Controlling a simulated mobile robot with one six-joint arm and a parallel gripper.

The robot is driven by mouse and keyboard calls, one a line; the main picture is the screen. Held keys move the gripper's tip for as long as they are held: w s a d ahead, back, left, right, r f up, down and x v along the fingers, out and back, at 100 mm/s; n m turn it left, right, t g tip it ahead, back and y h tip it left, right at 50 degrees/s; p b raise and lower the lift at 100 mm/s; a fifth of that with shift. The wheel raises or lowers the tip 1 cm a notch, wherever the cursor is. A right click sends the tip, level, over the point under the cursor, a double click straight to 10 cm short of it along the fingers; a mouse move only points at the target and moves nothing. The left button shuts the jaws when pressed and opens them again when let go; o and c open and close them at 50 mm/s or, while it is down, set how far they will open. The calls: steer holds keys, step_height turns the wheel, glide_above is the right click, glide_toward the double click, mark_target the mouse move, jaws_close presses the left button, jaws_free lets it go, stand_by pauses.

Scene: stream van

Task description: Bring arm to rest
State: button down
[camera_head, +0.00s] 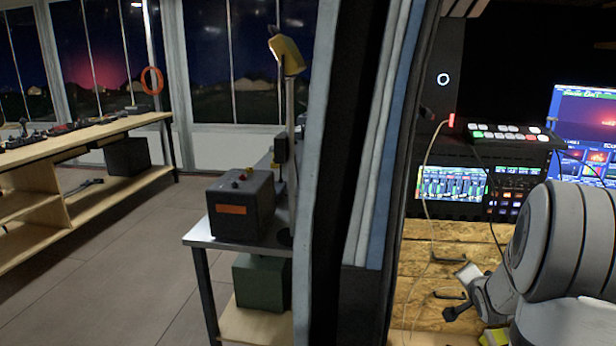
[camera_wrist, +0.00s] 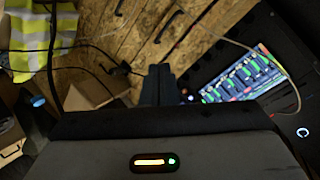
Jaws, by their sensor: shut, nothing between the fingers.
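My gripper (camera_wrist: 158,85) shows at the lower middle of the wrist view, its two dark fingers together with nothing between them. In the head view my arm is folded at the lower right, and my gripper (camera_head: 452,306) is in front of the wooden panel. The fingers seem clear of the panel, though the exact gap cannot be told.
A mixer screen (camera_head: 452,184) and a button switcher (camera_head: 508,133) with cables stand above the wooden panel (camera_head: 430,262). A hi-vis vest (camera_wrist: 38,35) and cardboard box (camera_wrist: 92,92) lie near my gripper. A wall edge (camera_head: 350,150) divides this area from a room with benches.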

steer(key=s+a+r+n+g+p, duration=0.25)
steer(key=s+a+r, duration=0.2)
steer(key=a, duration=0.45)
steer(key=s+a+r+n+g+y+p, duration=0.2)
steer(key=s+a+n, duration=0.3)
steer(key=s+a, duration=0.4)
steer(key=s+a+r+n+g+y+p, duration=0.2)
steer(key=s+a+r+n+g, duration=0.2)
steer(key=s+a, duration=0.6)
steer(key=s+r+n, duration=0.1)
steer(key=s, duration=0.2)
steer(key=shift+a, duration=0.25)
